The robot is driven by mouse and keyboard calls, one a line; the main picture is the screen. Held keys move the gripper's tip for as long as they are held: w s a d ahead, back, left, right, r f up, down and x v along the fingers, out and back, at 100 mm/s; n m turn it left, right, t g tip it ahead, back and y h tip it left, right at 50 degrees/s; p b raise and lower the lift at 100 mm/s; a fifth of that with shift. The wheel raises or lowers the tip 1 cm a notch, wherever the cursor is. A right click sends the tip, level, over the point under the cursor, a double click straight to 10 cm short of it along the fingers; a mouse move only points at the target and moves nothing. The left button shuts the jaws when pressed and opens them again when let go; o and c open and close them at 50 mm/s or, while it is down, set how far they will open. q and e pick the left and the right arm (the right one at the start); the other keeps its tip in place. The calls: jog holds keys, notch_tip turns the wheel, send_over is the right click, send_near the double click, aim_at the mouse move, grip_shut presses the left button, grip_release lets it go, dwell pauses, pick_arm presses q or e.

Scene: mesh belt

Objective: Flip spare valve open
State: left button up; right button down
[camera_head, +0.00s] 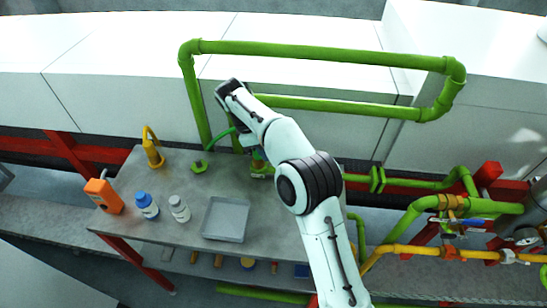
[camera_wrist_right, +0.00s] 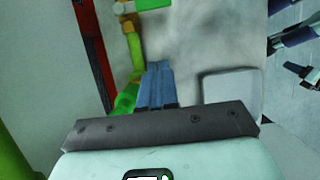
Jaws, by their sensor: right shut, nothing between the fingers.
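A green and brass valve assembly (camera_head: 261,167) sits at the back edge of the grey table, partly hidden by my right arm in the head view. In the right wrist view its brass part (camera_wrist_right: 130,25) is at the top, with a green piece (camera_wrist_right: 155,4) beside it and another green piece (camera_wrist_right: 126,100) lower down. My right gripper (camera_wrist_right: 157,68) is shut and empty, its blue fingers close beside the lower green piece. I cannot tell whether they touch. In the head view the fingers are hidden by my arm. My left gripper is not in view.
The table (camera_head: 185,225) holds a grey tray (camera_head: 226,219), two bottles (camera_head: 147,206), an orange device (camera_head: 103,195), a yellow fitting (camera_head: 152,148) and a green fitting (camera_head: 199,167). Green pipes (camera_head: 320,52) rise behind it. More pipes and valves (camera_head: 450,228) stand at the right.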

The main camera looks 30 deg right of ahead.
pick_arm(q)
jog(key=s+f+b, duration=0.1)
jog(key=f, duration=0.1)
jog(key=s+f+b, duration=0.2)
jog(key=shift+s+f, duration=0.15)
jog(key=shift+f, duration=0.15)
pick_arm(e)
jog(key=s+d+f, duration=0.4)
jog(key=d+f, duration=0.1)
jog(key=f, duration=0.2)
jog(key=shift+s+d+f, duration=0.2)
jog(key=shift+s+f, duration=0.15)
